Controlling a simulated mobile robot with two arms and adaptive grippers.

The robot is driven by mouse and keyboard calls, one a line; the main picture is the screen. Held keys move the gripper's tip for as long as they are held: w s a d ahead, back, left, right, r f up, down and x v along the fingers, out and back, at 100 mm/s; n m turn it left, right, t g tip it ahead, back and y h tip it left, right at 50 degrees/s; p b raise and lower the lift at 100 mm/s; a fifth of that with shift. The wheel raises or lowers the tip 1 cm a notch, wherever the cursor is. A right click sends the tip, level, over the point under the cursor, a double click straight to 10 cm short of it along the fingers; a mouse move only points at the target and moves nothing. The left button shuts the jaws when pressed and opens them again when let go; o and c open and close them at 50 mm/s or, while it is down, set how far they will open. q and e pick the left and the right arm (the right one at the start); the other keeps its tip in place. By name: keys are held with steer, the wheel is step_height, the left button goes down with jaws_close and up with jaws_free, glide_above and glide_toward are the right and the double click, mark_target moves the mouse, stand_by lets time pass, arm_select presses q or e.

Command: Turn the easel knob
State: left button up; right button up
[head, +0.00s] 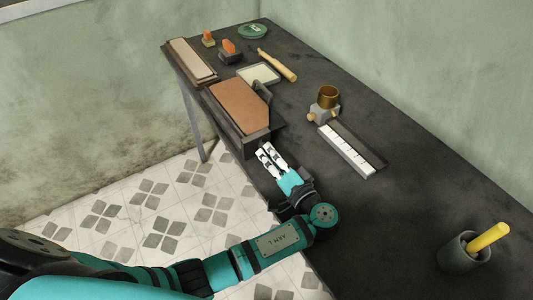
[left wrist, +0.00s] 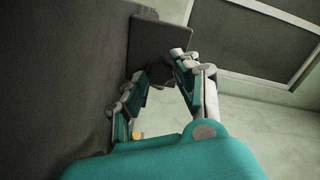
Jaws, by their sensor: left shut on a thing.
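The easel (head: 240,105) is a low dark stand with a brown board on it, at the near left edge of the dark table. My left gripper (head: 267,158) is at its near end, with the fingers pointing at the dark block there. How far the knob is turned cannot be seen. My right gripper is out of view.
A grey cup (head: 452,255) with a yellow handle stands at front right. A wooden tool (head: 277,65) lies behind. The near table middle is clear.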

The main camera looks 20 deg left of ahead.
arm_select(q)
steer(key=shift+n+b, duration=0.5)
steer(key=shift+b, duration=0.05)
steer(key=o, duration=0.8)
steer(key=shift+b+v, duration=0.3)
steer(key=shift+v, duration=2.75)
